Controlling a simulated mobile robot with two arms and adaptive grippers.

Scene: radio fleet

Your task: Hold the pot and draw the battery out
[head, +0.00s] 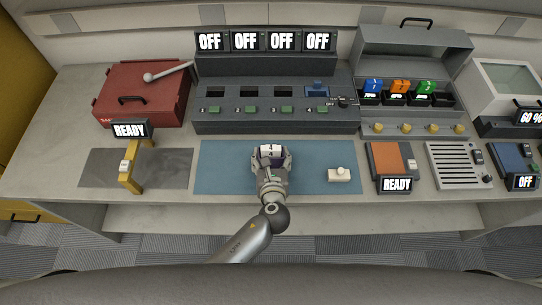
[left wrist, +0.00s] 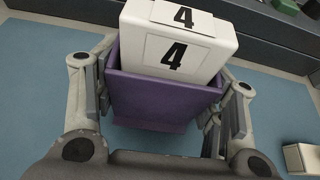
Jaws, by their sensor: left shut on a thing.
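The pot (left wrist: 155,103) is a purple open-topped box on the blue mat (head: 222,165). The battery (left wrist: 180,38), a white block with a black 4 on its top and side, sits in the pot with its upper part above the rim. It also shows in the head view (head: 271,149). My left gripper (head: 271,160) has one finger on each side of the pot and is shut on it. The gripper hides most of the pot in the head view. My right gripper is not in view.
A grey charger (head: 275,118) with several slots and OFF signs stands behind the mat. A small cream block with a knob (head: 339,175) lies on the mat at the right. A yellow stand (head: 128,182) and a red case (head: 145,95) are at the left. The mat's left part is clear.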

